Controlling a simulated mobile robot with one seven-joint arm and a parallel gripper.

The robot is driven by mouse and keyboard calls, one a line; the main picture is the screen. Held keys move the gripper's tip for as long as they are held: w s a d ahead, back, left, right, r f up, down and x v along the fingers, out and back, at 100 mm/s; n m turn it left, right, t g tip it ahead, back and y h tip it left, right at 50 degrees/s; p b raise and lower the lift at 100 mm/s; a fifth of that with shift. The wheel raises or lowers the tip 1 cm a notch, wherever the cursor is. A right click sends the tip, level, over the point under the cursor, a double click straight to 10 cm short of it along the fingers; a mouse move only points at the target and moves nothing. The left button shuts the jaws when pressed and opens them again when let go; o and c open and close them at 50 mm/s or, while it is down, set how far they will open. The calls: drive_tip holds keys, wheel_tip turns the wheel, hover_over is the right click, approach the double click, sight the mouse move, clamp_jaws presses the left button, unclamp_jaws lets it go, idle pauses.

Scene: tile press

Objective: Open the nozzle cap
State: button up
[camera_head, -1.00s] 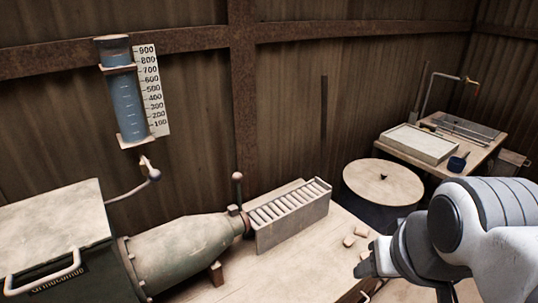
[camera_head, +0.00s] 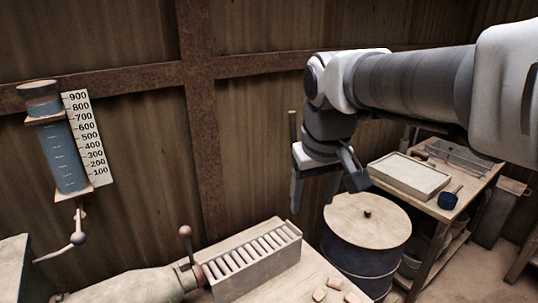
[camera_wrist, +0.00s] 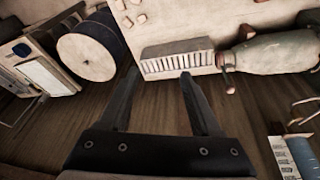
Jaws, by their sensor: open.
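The green-grey press barrel (camera_head: 120,288) tapers to a nozzle at its right end, next to the slotted box. An upright lever with a red-brown ball knob (camera_head: 186,232) stands at the nozzle end, where the cap is. It appears upright, but I cannot clearly make out the cap itself. The wrist view also shows the barrel (camera_wrist: 275,53) and the knob (camera_wrist: 230,90), to the right of my fingers. My gripper (camera_head: 326,198) is open and empty, raised above and to the right of the slotted box, apart from the lever. Both fingers also show in the wrist view (camera_wrist: 160,74).
The slotted box (camera_head: 255,268) sits against the nozzle end. A lidded drum (camera_head: 368,222) stands right of the bench. A blue measuring cylinder (camera_head: 65,150) and a valve lever (camera_head: 78,238) are on the wall. A side table (camera_head: 440,205) holds a tray. Small pieces (camera_head: 335,284) lie on the bench.

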drive_tip(key=w+a+n+g+p, duration=0.1)
drive_tip(key=w+a+n+p, duration=0.1)
drive_tip(key=w+a, duration=0.5)
drive_tip(key=n+g+p, duration=0.3)
drive_tip(key=n+p, duration=0.1)
hover_over(193, 264)
drive_tip(key=f, duration=1)
drive_tip(key=shift+w+a+f, duration=0.2)
drive_tip(key=shift+f, duration=0.05)
wheel_tip(193, 264, down, 17)
drive_tip(key=shift+f+p, duration=0.1)
drive_tip(key=shift+p, duration=0.8)
clamp_jaws()
